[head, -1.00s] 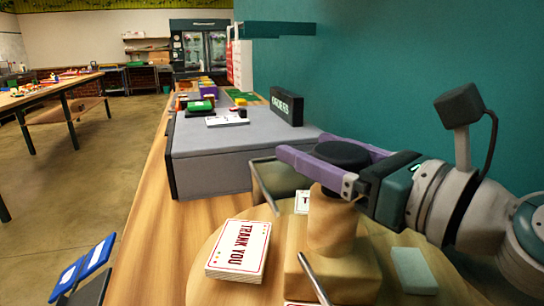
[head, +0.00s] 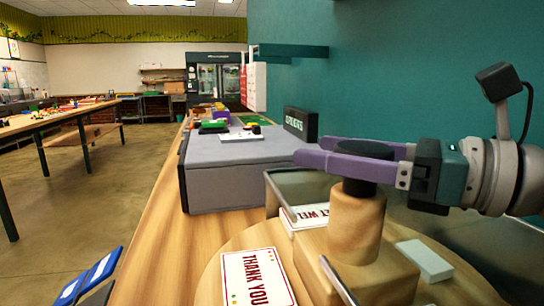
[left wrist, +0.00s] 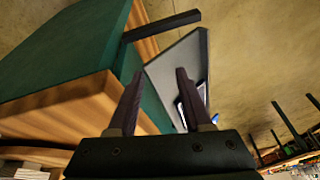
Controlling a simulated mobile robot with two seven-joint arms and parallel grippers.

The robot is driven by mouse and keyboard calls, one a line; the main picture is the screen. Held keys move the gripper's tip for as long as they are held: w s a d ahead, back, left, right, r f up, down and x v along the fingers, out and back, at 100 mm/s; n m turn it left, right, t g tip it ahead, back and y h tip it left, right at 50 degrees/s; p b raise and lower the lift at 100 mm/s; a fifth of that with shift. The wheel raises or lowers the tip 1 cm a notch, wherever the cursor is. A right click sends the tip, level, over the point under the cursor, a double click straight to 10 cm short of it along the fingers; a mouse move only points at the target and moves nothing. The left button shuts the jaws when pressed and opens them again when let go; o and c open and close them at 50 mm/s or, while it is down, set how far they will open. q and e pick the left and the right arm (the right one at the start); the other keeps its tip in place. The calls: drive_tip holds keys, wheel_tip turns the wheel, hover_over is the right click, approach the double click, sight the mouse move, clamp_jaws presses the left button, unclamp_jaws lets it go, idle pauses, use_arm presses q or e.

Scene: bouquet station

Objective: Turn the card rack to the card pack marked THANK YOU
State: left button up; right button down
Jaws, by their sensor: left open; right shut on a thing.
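The card rack is a round wooden turntable (head: 215,272) with a wooden block and post (head: 356,225), topped by a black knob (head: 366,187). The white pack marked THANK YOU (head: 258,278) lies at the front left of the turntable, partly cut off by the bottom edge. A pack with part of "GET WELL" showing (head: 306,214) is behind the block, partly hidden. My right gripper (head: 318,150) is shut on the knob, its purple fingers either side. My left gripper (left wrist: 157,75) is open and empty in the left wrist view, and out of the head view.
A pale green block (head: 424,260) is on the turntable's right side. A grey box (head: 235,165) stands behind the rack on the wooden counter (head: 150,240). The teal wall is close on the right. A blue-and-white item (head: 92,275) is at lower left, beside open floor.

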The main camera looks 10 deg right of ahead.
drive_tip(key=shift+g, duration=0.3)
unclamp_jaws()
idle(0.3)
drive_tip(key=b+v, duration=0.1)
drive_tip(key=v, duration=0.9)
drive_tip(key=shift+f, duration=0.1)
